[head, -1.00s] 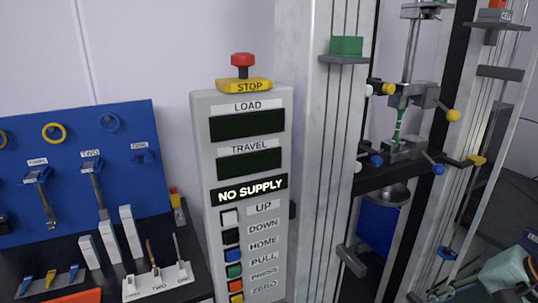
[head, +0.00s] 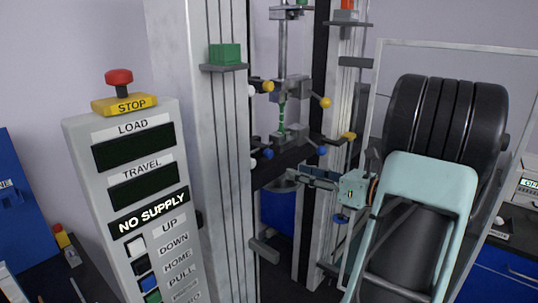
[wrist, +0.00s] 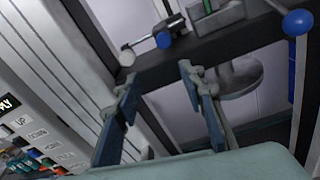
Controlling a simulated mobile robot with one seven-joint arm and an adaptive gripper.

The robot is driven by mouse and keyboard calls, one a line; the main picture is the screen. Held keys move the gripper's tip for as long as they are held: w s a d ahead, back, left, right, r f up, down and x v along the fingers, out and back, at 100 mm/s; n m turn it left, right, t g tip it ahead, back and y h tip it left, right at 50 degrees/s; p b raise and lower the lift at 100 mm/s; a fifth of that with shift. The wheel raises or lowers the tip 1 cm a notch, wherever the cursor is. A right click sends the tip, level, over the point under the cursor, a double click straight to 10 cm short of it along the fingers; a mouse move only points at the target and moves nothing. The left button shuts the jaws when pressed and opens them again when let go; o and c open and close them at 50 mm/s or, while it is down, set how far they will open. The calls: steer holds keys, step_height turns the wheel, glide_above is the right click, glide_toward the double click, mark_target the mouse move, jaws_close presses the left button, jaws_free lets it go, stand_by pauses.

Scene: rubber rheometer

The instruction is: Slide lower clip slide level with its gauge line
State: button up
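A small blue-tipped part (head: 338,218) sits low on the right-hand column, partly behind my gripper; it may be the lower clip slide. A yellow-tipped part (head: 348,136) sits higher on the same column. I cannot make out a gauge line. My gripper (head: 303,177) is in front of the machine, below the lower grip (head: 288,138), pointing left. In the wrist view my gripper (wrist: 158,78) has its two blue-grey fingers wide apart with nothing between them. The low blue-tipped part cannot be made out in the wrist view.
The control panel (head: 185,212) reads NO SUPPLY, with a red stop button (head: 119,77) above. A dark crossbeam (wrist: 165,68) lies beyond the fingertips. Ball-ended levers, including a blue one (wrist: 298,22), stick out near the grips. A clear guard panel (head: 455,44) stands at right.

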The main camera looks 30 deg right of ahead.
mark_target(271, 155)
steer(key=shift+m+t, duration=0.5)
steer(key=shift+m, duration=0.2)
steer(key=x, duration=0.3)
steer(key=d+p+x, duration=0.1)
steer(key=x, duration=0.3)
steer(key=r+p+x, duration=0.1)
steer(key=x, duration=0.2)
steer(key=shift+w+r, duration=0.1)
steer(key=shift+w, duration=0.5)
steer(key=shift+c, duration=0.4)
jaws_close()
